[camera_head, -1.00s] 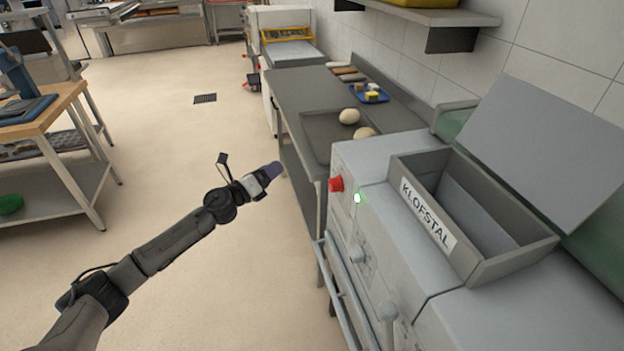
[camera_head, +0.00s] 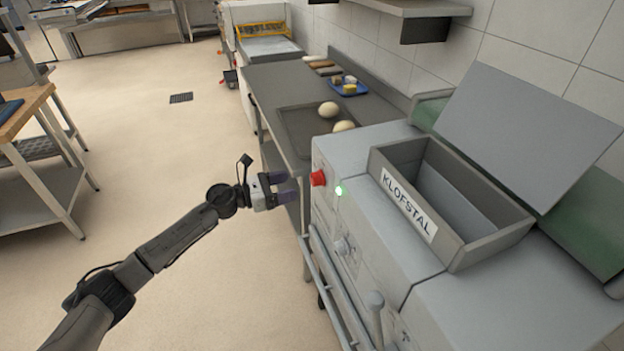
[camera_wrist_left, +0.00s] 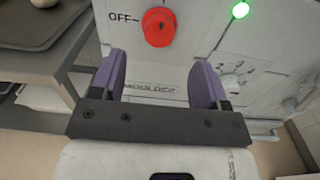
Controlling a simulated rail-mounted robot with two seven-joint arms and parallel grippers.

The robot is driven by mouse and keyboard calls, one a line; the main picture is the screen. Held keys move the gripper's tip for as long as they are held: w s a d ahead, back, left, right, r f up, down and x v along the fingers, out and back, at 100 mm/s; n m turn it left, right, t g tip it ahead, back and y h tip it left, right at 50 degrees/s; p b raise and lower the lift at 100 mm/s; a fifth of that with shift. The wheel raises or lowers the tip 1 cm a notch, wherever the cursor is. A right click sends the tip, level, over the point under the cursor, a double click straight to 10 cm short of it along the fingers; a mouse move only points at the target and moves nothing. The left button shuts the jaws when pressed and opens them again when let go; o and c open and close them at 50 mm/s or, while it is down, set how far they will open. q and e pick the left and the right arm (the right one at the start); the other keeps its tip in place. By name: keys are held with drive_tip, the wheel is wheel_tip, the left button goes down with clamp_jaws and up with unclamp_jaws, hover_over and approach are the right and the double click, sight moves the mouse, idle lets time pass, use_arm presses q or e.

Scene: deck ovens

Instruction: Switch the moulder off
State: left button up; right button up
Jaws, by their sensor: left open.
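The moulder (camera_head: 390,270) is the grey machine on the right, with a hopper labelled KLOFSTAL. Its red knob (camera_head: 318,178) is on the front panel, and a green lamp (camera_head: 339,190) beside it is lit. In the left wrist view the red knob (camera_wrist_left: 159,27) has the word OFF to its left, and the green lamp (camera_wrist_left: 240,10) glows at upper right. My left gripper (camera_head: 288,187) is open and empty, a short way left of the knob. In the wrist view its purple fingers (camera_wrist_left: 160,85) stand apart, with the knob beyond and above the gap. My right gripper is not seen.
A steel table (camera_head: 282,85) behind the moulder holds a tray (camera_head: 298,137) with dough balls and a blue tray (camera_head: 349,91). A dial (camera_head: 343,246) and a lever (camera_head: 375,308) sit lower on the moulder's front. The floor to the left is open.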

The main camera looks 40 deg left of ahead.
sight(312, 179)
use_arm(q)
drive_tip(key=x, duration=0.8)
drive_tip(key=c, duration=0.9)
